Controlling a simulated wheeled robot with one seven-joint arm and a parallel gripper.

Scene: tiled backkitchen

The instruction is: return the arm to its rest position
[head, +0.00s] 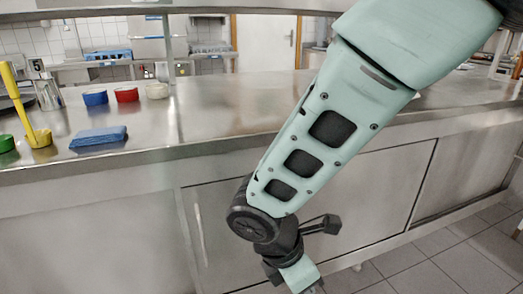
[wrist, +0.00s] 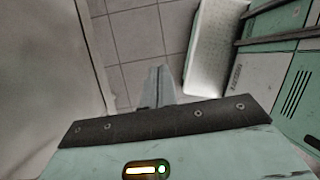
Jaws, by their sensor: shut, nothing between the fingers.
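My arm reaches down from the upper right in the head view, in front of the steel counter (head: 230,110). My gripper (wrist: 160,75) points down at the tiled floor in the wrist view. Its fingers are together with nothing between them. In the head view only part of the gripper shows at the bottom edge, below the counter top; its fingertips cannot be made out there.
A blue folded cloth (head: 98,137), a yellow container (head: 38,137) and blue (head: 95,97), red (head: 126,94) and cream (head: 157,90) bowls stand on the counter's left. The cabinet front (head: 90,230) is close behind my arm. Floor (head: 455,262) is clear at lower right.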

